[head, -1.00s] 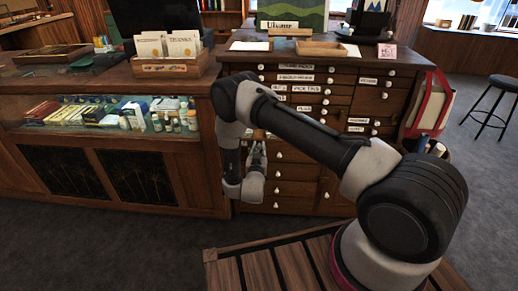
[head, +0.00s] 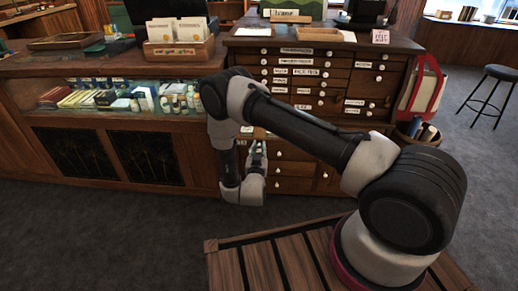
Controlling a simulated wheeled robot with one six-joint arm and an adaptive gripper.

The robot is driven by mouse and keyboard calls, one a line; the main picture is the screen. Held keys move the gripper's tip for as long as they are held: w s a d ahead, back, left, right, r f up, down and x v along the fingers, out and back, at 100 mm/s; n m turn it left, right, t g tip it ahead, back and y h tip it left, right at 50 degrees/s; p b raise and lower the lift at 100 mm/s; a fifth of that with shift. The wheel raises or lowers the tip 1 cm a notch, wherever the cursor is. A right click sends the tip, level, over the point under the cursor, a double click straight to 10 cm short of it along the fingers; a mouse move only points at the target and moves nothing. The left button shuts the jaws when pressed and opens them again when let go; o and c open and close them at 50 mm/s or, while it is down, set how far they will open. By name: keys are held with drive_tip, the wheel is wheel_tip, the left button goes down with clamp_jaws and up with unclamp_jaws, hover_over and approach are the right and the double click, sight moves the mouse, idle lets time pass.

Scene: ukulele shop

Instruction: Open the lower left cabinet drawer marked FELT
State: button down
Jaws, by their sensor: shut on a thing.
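The wooden cabinet (head: 318,43) stands ahead, with rows of drawers bearing white labels and round pale knobs. My gripper (head: 258,148) is low at its left side, in front of the lower left drawers, with its fingers toward the cabinet front. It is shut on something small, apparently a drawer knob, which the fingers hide. A pale label (head: 246,130) shows beside my arm, too small to read. I cannot make out the FELT mark, nor tell how far that drawer stands out.
A glass-fronted counter (head: 120,70) with small bottles and boxes adjoins the cabinet on the left. A red-edged bag (head: 427,90) hangs at the cabinet's right side, with a basket below it. A black stool (head: 490,95) stands farther right. Grey floor (head: 110,225) is clear at the front left.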

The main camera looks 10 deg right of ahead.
drive_tip(key=c, duration=1.2)
unclamp_jaws()
drive_tip(key=shift+c, duration=0.2)
drive_tip(key=v, duration=1.2)
drive_tip(key=shift+f, duration=0.1)
